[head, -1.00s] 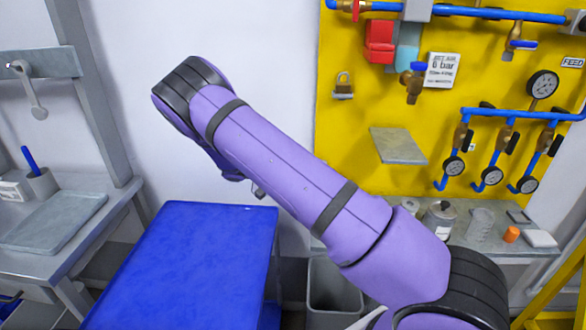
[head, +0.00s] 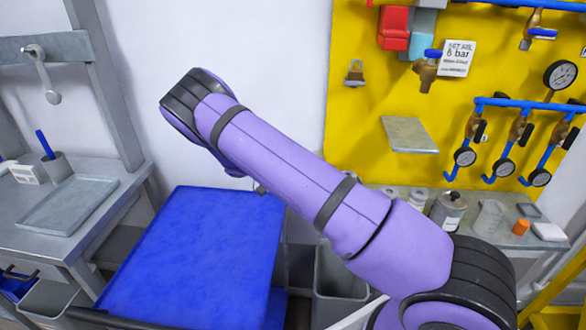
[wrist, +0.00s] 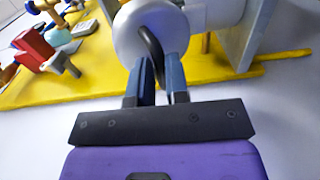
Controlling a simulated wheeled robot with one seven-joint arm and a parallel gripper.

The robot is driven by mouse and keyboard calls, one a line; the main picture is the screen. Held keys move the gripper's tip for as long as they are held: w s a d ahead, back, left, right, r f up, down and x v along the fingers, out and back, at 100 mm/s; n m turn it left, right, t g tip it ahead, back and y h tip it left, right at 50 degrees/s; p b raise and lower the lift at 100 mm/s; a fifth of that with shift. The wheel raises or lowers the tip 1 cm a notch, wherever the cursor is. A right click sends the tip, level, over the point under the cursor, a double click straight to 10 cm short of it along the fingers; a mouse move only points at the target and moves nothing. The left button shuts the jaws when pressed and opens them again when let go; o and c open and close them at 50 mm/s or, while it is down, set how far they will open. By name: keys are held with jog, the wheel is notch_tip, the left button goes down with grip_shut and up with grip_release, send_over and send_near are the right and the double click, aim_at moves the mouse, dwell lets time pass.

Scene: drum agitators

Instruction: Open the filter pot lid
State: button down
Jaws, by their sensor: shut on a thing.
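In the wrist view a pale grey rounded body (wrist: 200,22), which looks like the filter pot, fills the top middle. Its near end is a round, lid-like face (wrist: 128,38). A dark curved handle (wrist: 152,45) comes off this face and runs down between the fingers. My gripper (wrist: 161,66), with dark blue fingers, is shut on this handle. The fingers partly hide the handle's lower end. Whether the lid stands apart from the pot cannot be told. In the head view neither my gripper nor the pot shows; my purple arm crosses the middle.
A yellow panel (head: 360,130) with blue pipes, gauges and a small grey shelf (head: 410,134) stands at the right. A blue-topped table (head: 200,240) is below my arm. A grey bench (head: 110,210) with a tray is at the left. A bin (head: 335,275) stands beside the blue table.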

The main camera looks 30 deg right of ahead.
jog(key=shift+s+d+f, duration=0.2)
jog(key=shift+s+f, duration=0.1)
jog(key=shift+f, duration=0.2)
jog(key=c, duration=1.2)
grip_release()
jog(key=shift+d+f, duration=0.1)
jog(key=shift+o, duration=0.2)
jog(key=shift+w, duration=0.1)
jog(key=shift+w+a+r, duration=0.15)
jog(key=shift+a+r, duration=0.05)
jog(key=shift+r, duration=0.05)
jog(key=v, duration=1)
jog(key=shift+w+a, duration=0.15)
jog(key=shift+a, duration=0.1)
